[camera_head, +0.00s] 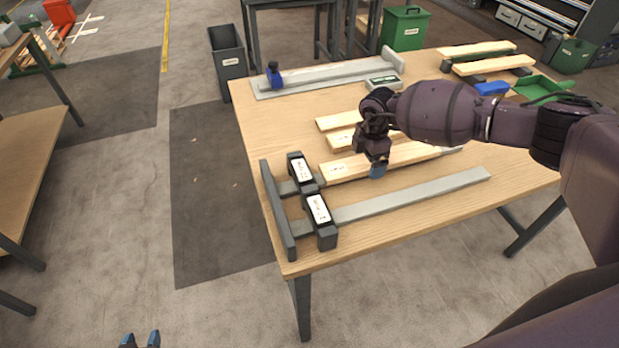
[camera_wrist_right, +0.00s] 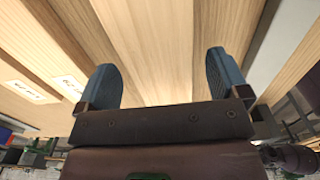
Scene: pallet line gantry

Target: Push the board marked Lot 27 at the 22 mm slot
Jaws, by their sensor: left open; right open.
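Several pale boards lie side by side mid-table. The front board (camera_head: 410,154) has a small label at its left end; another board (camera_head: 330,122) lies behind it. The lot marks are too small to read, so I cannot tell which is Lot 27. Two black blocks with white labels (camera_head: 301,169) (camera_head: 319,209) stand left of the front board; their slot sizes are unreadable. My right gripper (camera_head: 377,170) is open over the front board; its blue fingers also show in the right wrist view (camera_wrist_right: 160,85), with bare wood between them. Contact is unclear. My left gripper (camera_head: 140,340) is open, low and off the table.
A grey end bar (camera_head: 278,210) stands left of the blocks, and a bare grey rail (camera_head: 420,198) runs along the front. Behind are a long grey fixture (camera_head: 325,76), a labelled device (camera_head: 383,83), a green tray (camera_head: 540,87) and more boards (camera_head: 478,49). The left front corner is clear.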

